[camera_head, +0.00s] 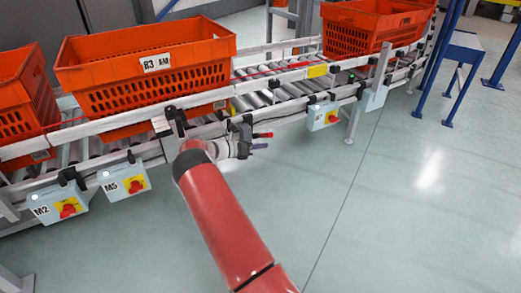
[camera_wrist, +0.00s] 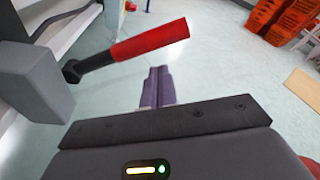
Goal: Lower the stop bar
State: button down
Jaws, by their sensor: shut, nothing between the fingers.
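A lever with a red handle (camera_head: 262,135) sticks out from the near side of the conveyor, beside the tote marked B3 AM (camera_head: 190,38). In the wrist view the red handle (camera_wrist: 150,40) slants up to the right from a black stem and a grey block (camera_wrist: 38,80). My gripper (camera_head: 259,147) is just below the handle in the head view. Its purple fingers (camera_wrist: 158,86) are shut and empty. In the wrist view a gap shows between the fingertips and the handle. I cannot make out the stop bar itself.
Control boxes M2 (camera_head: 56,206) and M5 (camera_head: 125,181) hang on the conveyor's near side at left, with another box (camera_head: 323,116) to the right. Another orange tote (camera_head: 352,35) stands further along the rollers. A blue stand (camera_head: 455,60) is at right. The floor (camera_head: 390,200) is clear.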

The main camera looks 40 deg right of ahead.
jog(key=shift+w+r, duration=0.4)
jog(key=shift+r, duration=0.45)
jog(key=shift+w+r, duration=0.1)
jog(key=a+f, duration=0.1)
jog(key=a, duration=1)
jog(key=shift+w+a+f, duration=0.25)
jog(key=shift+w, duration=0.05)
